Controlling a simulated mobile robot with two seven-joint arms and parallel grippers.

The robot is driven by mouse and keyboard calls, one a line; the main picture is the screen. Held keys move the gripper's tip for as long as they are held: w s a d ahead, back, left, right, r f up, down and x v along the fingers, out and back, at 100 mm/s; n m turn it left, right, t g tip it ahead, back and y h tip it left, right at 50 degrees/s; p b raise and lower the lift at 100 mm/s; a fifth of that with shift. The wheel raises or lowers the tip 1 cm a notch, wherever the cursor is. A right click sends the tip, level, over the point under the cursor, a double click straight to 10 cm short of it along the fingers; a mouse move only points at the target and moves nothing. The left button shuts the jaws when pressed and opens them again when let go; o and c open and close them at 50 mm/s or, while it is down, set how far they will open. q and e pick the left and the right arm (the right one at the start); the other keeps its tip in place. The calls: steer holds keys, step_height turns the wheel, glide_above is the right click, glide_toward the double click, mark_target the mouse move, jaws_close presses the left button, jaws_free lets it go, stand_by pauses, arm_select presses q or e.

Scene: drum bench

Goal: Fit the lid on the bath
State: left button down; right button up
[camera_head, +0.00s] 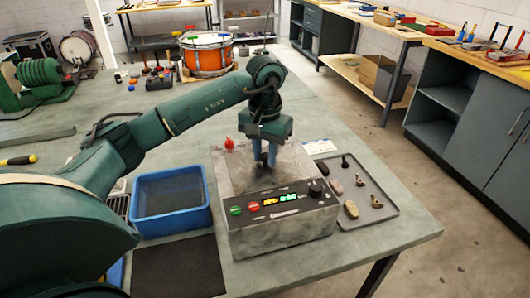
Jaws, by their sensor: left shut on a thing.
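The bath (283,240) is a grey metal box with a front panel of green and red buttons, a lit display and a black knob. It stands near the front of the bench. The lid (240,175) is a flat grey-brown plate at the top of the bath. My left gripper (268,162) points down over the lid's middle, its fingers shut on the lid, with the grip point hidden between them. I cannot tell whether the lid's edges touch the bath's rim all round. My right gripper is not in view.
A blue tub (172,228) stands left of the bath, with a dark mat (180,268) in front. A grey tray (385,212) with several small metal parts lies at the right. A red knob (229,144) shows at the bath's back left. An orange drum (206,55) stands farther back.

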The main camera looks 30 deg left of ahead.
arm_select(q)
steer(key=c, duration=1.1)
jaws_free()
